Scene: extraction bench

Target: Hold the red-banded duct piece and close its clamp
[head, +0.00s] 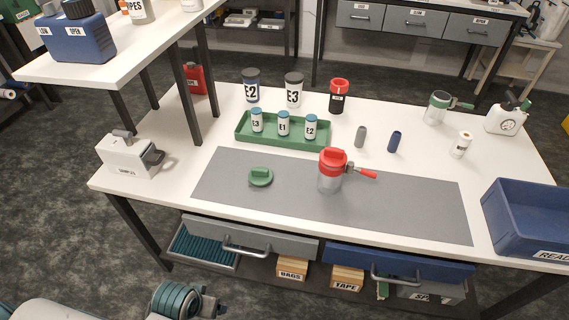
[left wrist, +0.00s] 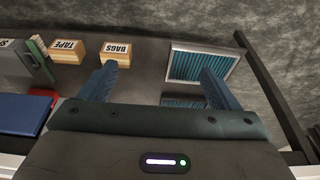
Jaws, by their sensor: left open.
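The red-banded duct piece (head: 329,183) stands upright on the grey mat (head: 420,205), right of its middle. It has a clear grey lower body, a red band and a red top. Its clamp lever (head: 362,173), with a red grip, sticks out to the right, away from the band. My left gripper (left wrist: 159,70) is open and empty in the left wrist view, its two dark blue fingers spread apart. It is low in front of the bench, well away from the duct piece. My right gripper is in neither view.
A green lid (head: 260,177) lies on the mat. A green tray (head: 240,134) with small labelled jars stands behind it. A similar green-banded piece (head: 437,106) is at the back right. A blue bin (head: 500,215) stands at the right edge. Drawer handles (head: 245,251) jut out in front.

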